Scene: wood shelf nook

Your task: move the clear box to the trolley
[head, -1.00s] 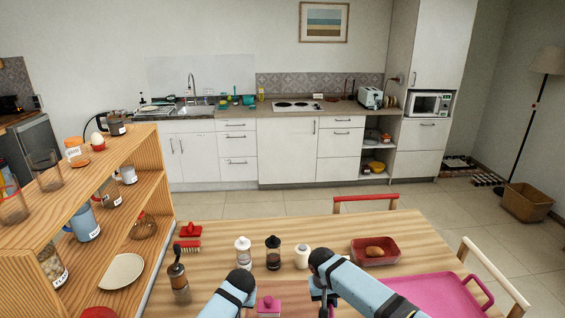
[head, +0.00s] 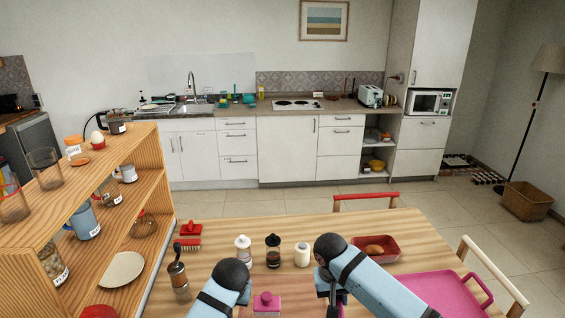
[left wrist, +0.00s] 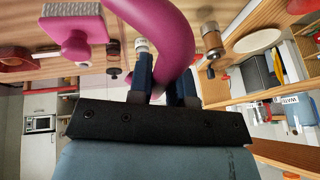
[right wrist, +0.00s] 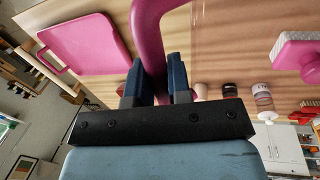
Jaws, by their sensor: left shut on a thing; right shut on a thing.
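My left gripper (left wrist: 165,80) is shut on a thick pink curved handle (left wrist: 185,45) in the left wrist view. My right gripper (right wrist: 156,80) is shut on a similar pink handle (right wrist: 147,35) in the right wrist view. I cannot make out clear walls of a box, nor tell what body the handles belong to. In the head view the arms reach over the near table edge, the right gripper (head: 328,290) is partly hidden by its arm, and the left fingers are hidden. No trolley can be made out.
The wooden table (head: 330,222) carries a pink brush (head: 267,303), a pepper mill (head: 178,275), several small jars, a red dish (head: 377,249) and a pink tray (head: 445,292). A loaded wooden shelf (head: 150,165) stands left. Chairs border the table; tiled floor is open beyond.

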